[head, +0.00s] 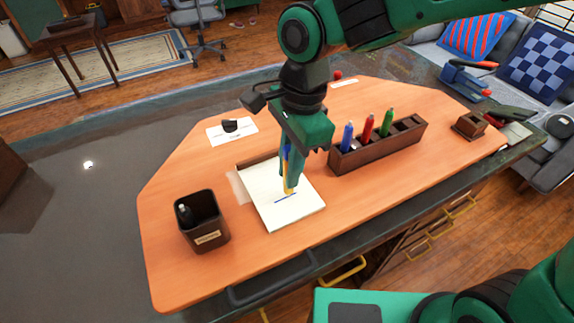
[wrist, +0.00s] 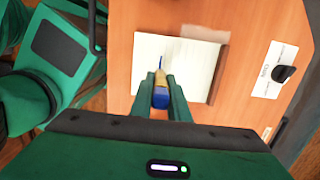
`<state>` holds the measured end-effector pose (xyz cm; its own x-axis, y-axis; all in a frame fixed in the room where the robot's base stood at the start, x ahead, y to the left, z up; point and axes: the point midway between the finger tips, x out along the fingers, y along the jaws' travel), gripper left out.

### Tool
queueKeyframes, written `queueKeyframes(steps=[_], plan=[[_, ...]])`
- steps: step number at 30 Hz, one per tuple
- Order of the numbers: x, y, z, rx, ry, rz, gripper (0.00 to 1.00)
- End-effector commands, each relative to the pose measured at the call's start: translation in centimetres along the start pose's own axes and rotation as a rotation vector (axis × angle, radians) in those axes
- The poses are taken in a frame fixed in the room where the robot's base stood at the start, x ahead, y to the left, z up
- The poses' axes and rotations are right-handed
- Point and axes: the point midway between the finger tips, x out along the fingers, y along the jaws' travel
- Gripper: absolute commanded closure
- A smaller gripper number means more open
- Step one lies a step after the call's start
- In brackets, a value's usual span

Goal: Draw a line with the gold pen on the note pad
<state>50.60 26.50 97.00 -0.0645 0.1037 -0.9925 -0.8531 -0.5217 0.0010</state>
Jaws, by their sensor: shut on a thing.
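The note pad (head: 262,205) lies on the orange desk board, its white page facing up. My gripper (head: 287,172) points down over it, shut on the gold pen (head: 289,186), which has a blue upper part. The pen is nearly upright, tip at or just above the page; I cannot tell if it touches. A short dark blue line (head: 280,200) shows on the page by the tip. In the wrist view the fingers (wrist: 160,86) flank the pen (wrist: 160,97), blue end towards the camera, and the pad (wrist: 195,66) lies beyond.
A brown holder (head: 348,162) with blue, red and green pens stands right of the pad. A dark cup (head: 205,232) stands to its left. A white card (head: 217,136) with a black object lies behind. The board's front is clear.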

Motion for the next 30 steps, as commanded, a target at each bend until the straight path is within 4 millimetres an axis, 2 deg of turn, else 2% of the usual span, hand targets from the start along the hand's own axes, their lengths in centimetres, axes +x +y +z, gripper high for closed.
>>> queueKeyframes(steps=[30], plan=[[-0.1,0.0,-2.1,0.001,0.0,0.001,1.0]])
